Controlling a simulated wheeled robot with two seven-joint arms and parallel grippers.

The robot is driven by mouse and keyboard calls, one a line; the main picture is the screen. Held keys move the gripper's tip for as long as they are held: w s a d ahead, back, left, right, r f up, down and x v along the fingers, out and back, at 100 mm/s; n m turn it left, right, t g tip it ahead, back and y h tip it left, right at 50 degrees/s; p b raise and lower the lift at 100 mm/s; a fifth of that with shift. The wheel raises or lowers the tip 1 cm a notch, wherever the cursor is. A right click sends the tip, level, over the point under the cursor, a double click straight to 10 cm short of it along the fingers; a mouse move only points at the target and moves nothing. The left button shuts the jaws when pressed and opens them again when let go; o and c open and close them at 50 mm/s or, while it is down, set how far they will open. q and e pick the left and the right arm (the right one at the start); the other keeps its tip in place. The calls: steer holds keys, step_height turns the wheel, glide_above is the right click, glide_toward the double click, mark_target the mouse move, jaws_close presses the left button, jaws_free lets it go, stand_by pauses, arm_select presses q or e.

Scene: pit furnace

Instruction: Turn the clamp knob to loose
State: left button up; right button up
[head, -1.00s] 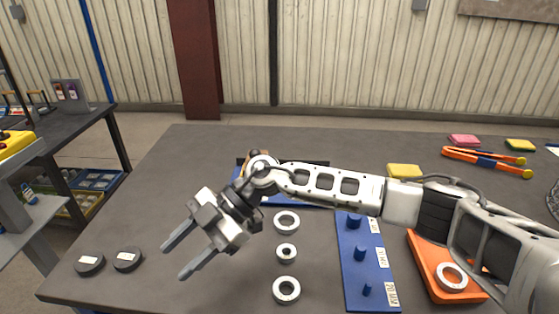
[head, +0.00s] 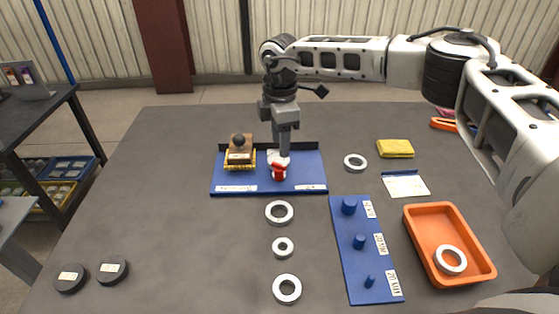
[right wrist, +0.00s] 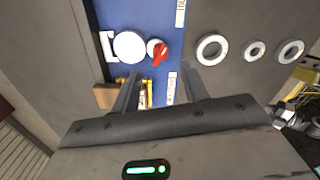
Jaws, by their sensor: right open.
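The red clamp knob (head: 279,172) sits on a white round part on the blue board (head: 310,183) at the middle of the table. In the right wrist view the red knob (right wrist: 161,55) stands beside a larger white disc (right wrist: 129,46). My right gripper (head: 284,152) points down over the knob and hides part of the clamp in the head view. The right wrist view shows its fingers (right wrist: 159,82) apart with nothing between them, and the knob just beyond the tips. I cannot tell whether they touch it. My left gripper is not in view.
A brush-like wooden block (head: 240,155) with a dark ball knob stands left of the clamp on the board. Grey rings (head: 279,212) lie in front. A blue peg board (head: 375,272) and orange tray (head: 480,262) are at right. The table's left side is mostly clear.

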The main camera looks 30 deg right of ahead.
mark_target(279, 165)
step_height(279, 165, down, 8)
steer(key=shift+r+p, duration=0.1)
steer(key=shift+p, duration=0.2)
steer(key=c, duration=0.9)
